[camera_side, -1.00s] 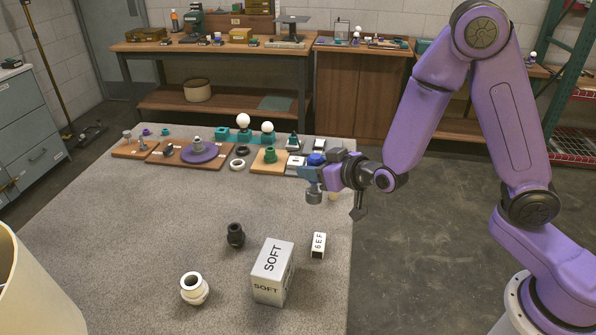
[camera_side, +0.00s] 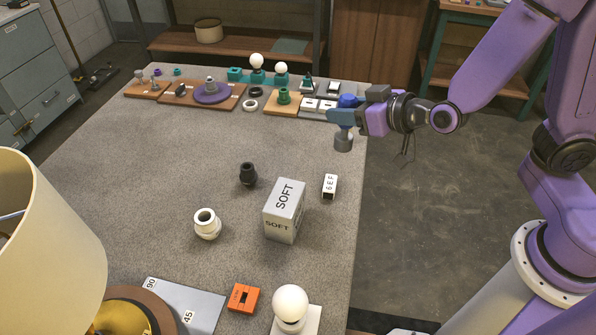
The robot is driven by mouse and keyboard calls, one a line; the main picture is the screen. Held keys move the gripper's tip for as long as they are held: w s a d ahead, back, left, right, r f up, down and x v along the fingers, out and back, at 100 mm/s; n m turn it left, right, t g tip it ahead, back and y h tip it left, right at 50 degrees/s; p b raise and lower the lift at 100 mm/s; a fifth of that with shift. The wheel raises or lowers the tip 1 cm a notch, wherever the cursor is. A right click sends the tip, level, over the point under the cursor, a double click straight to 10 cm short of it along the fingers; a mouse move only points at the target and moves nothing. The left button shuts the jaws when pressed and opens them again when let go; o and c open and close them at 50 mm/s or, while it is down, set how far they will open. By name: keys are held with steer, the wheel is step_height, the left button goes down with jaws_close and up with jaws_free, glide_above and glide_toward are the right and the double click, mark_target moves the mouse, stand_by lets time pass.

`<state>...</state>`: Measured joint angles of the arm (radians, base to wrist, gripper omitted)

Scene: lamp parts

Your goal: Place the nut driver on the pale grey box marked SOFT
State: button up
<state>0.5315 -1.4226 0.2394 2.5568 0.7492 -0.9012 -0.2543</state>
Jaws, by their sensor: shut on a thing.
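The pale grey box (camera_side: 279,225) marked SOFT stands on the grey table, with its lettering on the top and front faces. My gripper (camera_side: 341,118) is shut on the nut driver (camera_side: 343,142). Its blue top shows above the fingers and its grey, round lower end hangs below them. The fingers hide its middle. The gripper is in the air near the table's right edge, behind and to the right of the box and clear of it.
A small white block marked 6EF (camera_side: 330,186) stands right of the box. A black fitting (camera_side: 248,174) and a white fitting (camera_side: 207,224) stand to its left. An orange block (camera_side: 243,298), white bulb (camera_side: 291,304) and cream lampshade (camera_side: 45,235) are in front. The table's left middle is clear.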

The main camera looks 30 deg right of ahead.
steer(key=s+a+r+n+g+y, duration=0.2)
steer(key=s+a+r+n+y, duration=0.15)
steer(key=s, duration=0.25)
steer(key=s+a+r+n+g+y, duration=0.1)
steer(key=s+a+r+n+y, duration=0.15)
steer(key=s+a+r, duration=0.35)
steer(key=shift+w+a+f, duration=0.95)
steer(key=shift+w+f, duration=0.8)
steer(key=shift+f, duration=0.65)
steer(key=shift+w+a+f, duration=0.95)
steer(key=shift+w+f, duration=0.85)
steer(key=shift+f, duration=0.6)
steer(key=shift+w+a+f, duration=0.95)
steer(key=shift+w+f, duration=0.8)
steer(key=shift+f, duration=0.65)
steer(key=shift+f, duration=0.2)
steer(key=o, duration=1.1)
steer(key=shift+r, duration=0.1)
steer(key=shift+r, duration=0.15)
steer(key=shift+v, duration=5.95)
